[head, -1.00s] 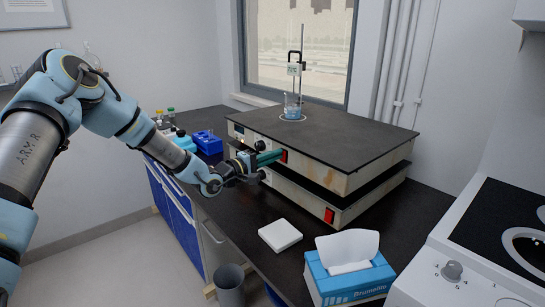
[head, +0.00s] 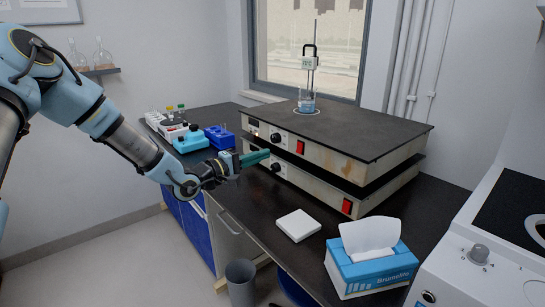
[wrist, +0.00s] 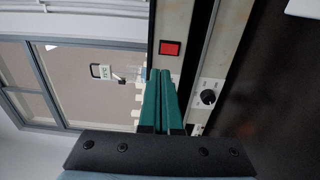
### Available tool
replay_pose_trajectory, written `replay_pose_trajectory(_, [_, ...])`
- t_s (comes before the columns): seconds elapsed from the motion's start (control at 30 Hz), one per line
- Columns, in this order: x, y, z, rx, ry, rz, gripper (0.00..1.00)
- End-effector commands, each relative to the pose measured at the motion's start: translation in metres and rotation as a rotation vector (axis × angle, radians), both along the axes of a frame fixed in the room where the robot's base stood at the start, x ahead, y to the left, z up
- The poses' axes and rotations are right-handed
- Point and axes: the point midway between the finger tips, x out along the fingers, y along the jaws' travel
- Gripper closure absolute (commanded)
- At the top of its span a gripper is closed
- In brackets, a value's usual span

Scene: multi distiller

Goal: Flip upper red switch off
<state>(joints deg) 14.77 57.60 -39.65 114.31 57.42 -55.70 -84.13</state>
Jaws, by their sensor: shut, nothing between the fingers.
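Two flat hotplate units are stacked on the dark bench. The upper unit (head: 345,162) has a red rocker switch (head: 300,147) on its front; it also shows in the wrist view (wrist: 170,48). I cannot tell which way the rocker is pressed. The lower unit (head: 315,190) has its own red switch (head: 347,206). My gripper (head: 268,154) is in front of the upper unit, left of its switch and apart from it. Its green fingers are shut and empty. In the wrist view the fingertips (wrist: 160,74) point toward the upper red switch, with a gap.
A beaker (head: 306,102) and a stand are on the upper unit. Black knobs (head: 276,138) sit left of the switches. A white pad (head: 298,225) and a tissue box (head: 370,262) lie on the bench in front. Blue racks (head: 219,137) stand behind my gripper.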

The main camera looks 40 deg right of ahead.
Motion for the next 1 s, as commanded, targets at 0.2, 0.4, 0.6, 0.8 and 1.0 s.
replay_pose_trajectory(0.2, [0.001,0.022,0.000,0.000,0.000,0.000,1.00])
replay_pose_trajectory(0.4, [0.001,0.024,0.001,0.000,0.001,-0.001,1.00])
replay_pose_trajectory(0.6, [0.001,0.024,0.001,0.000,0.001,-0.001,1.00])
replay_pose_trajectory(0.8, [0.001,0.024,0.001,0.000,0.000,-0.001,1.00])
replay_pose_trajectory(1.0, [0.020,0.042,-0.014,0.123,-0.100,0.054,1.00])
